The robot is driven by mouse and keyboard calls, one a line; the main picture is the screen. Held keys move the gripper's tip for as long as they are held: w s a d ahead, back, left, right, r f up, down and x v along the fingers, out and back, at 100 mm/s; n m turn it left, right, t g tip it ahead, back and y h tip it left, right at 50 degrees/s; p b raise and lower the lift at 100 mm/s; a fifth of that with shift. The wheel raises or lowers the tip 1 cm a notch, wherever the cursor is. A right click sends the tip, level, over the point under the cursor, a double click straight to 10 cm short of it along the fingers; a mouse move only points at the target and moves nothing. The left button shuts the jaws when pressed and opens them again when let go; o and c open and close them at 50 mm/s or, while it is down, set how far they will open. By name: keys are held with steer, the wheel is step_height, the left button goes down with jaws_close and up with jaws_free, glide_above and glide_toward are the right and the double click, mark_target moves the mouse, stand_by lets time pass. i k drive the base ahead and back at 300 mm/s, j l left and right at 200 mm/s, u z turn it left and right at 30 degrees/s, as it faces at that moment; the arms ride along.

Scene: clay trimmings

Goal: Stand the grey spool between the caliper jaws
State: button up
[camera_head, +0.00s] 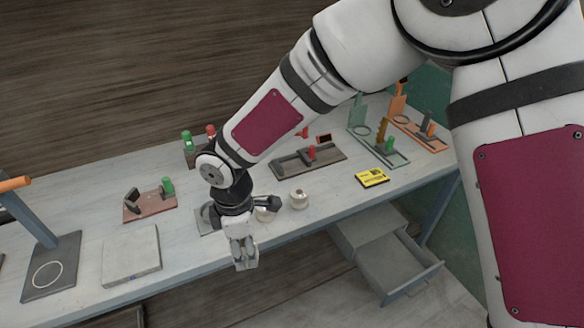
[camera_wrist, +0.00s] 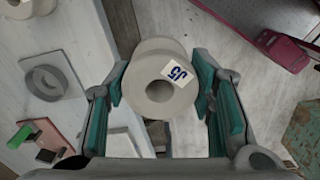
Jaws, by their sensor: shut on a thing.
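The grey spool (camera_wrist: 155,88) is between the teal-padded fingers of my gripper (camera_wrist: 163,92) in the wrist view. Its round end with a centre hole and a small white label with blue marks faces the camera. In the head view my gripper (camera_head: 246,258) hangs in front of the table's front edge, and the spool is hard to make out there. A reddish base (camera_head: 150,207) with a dark upright block and a green-topped piece stands on the table to the left. A dark base (camera_head: 285,168) with a red piece stands farther back. I cannot tell which is the caliper.
A pale flat block (camera_head: 131,258) lies left of my gripper. Green (camera_head: 378,146) and orange (camera_head: 425,136) stands fill the far right. An open drawer (camera_head: 397,265) juts out below.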

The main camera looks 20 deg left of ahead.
mark_target(291, 167)
steer(key=i, duration=1.5)
